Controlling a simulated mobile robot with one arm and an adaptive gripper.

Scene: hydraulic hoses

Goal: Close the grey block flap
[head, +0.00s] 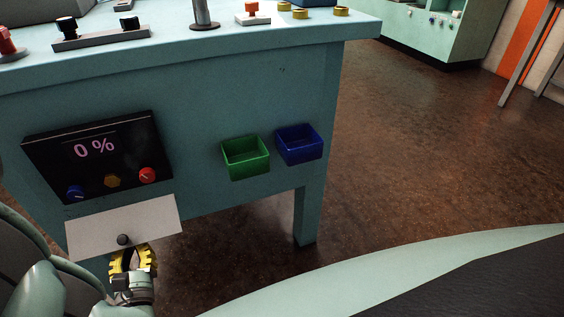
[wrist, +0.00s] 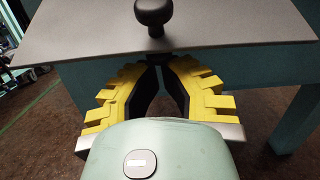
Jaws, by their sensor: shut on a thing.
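The grey block flap (head: 125,225) is open, sticking out below the black block (head: 95,155) on the bench front. A round black knob (head: 123,240) stands near its outer edge; the knob also shows large in the wrist view (wrist: 154,12). My gripper (head: 132,258) is at this outer edge, below the flap. In the wrist view, the yellow-and-black fingers (wrist: 156,62) come together on a dark part under the flap (wrist: 85,48), in line with the knob. The fingers partly hide that part.
The block's face has a 0 % display and blue, yellow and red knobs. A green bin (head: 246,158) and a blue bin (head: 299,145) hang to the right. A bench leg (head: 306,215) stands below them. Brown floor (head: 420,150) is open to the right.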

